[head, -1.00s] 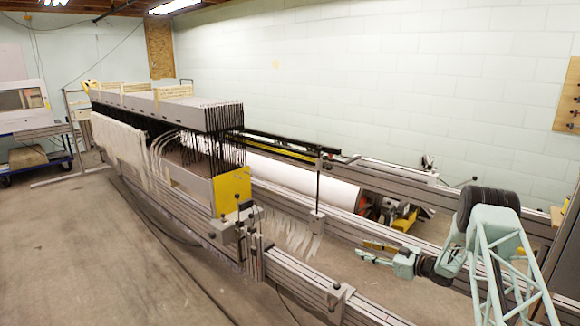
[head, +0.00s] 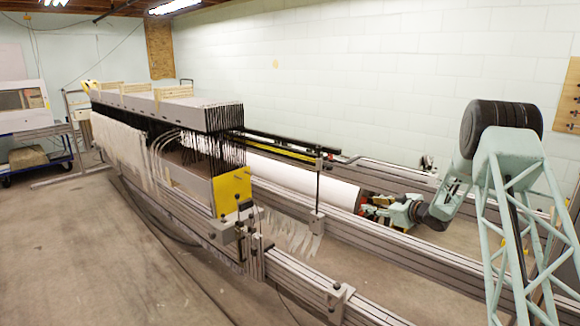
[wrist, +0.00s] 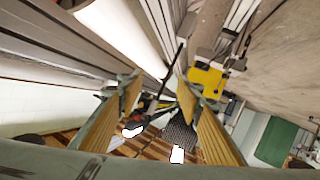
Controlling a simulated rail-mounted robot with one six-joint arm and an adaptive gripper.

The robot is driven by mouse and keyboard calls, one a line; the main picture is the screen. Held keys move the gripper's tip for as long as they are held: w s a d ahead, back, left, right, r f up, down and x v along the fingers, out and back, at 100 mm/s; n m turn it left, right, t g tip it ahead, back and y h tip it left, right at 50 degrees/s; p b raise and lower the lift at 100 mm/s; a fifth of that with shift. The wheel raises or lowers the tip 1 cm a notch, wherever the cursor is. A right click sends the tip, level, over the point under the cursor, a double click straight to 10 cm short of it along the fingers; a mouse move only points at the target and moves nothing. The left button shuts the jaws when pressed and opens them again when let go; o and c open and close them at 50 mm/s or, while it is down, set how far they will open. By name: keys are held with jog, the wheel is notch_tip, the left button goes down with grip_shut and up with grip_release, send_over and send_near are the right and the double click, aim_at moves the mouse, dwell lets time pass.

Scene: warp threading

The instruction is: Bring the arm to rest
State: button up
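My gripper (head: 372,208) is at the right in the head view, just past the right end of the white warp roll (head: 300,180). In the wrist view my gripper (wrist: 158,90) shows two fingers with tan pads set wide apart. It is open, with nothing held between the pads. The warping machine (head: 170,108), with its long grey top and black hanging heddles, stands left of my arm. Its yellow end plate (head: 232,187) is well to the left of my gripper. In the head view the fingertips are small and partly lost against the parts behind them.
Long grey rails (head: 310,278) run along the front of the machine toward my arm. A slim black upright post (head: 318,183) stands between the machine and my gripper. Loose pale threads (head: 290,235) hang near the yellow plate. The floor (head: 90,240) at the left is clear.

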jog(key=s+d+r+m+h, duration=0.1)
jog(key=s+r+m+h, duration=0.2)
jog(key=r, duration=0.7)
jog(key=s+r+h, duration=0.2)
jog(key=s+r, duration=0.3)
jog(key=r, duration=0.6)
jog(key=s+a+r+m+g+h, duration=0.1)
jog(key=s+r+m+h, duration=0.1)
jog(key=s+r, duration=0.6)
jog(key=s+a+r+m+g+h, duration=0.1)
jog(key=s+r, duration=0.2)
jog(key=s, duration=0.9)
jog(key=s+a+r+m+g, duration=0.1)
jog(key=s+a+g, duration=0.15)
jog(key=s, duration=1.05)
jog(key=s+a+r+m+g, duration=0.1)
jog(key=s+a+r, duration=0.15)
jog(key=s, duration=1.05)
jog(key=s+a+f+g, duration=0.1)
jog(key=s+a+f, duration=0.1)
jog(key=s, duration=0.8)
jog(key=s+a+f+g+y, duration=0.1)
jog(key=s+a+f, duration=0.2)
jog(key=s, duration=0.8)
jog(key=s+a+f+g, duration=0.1)
jog(key=s+a, duration=0.3)
jog(key=s, duration=0.7)
jog(key=shift+a+f+m+y, duration=0.2)
jog(key=shift+f+m+y, duration=0.2)
jog(key=shift+f, duration=0.3)
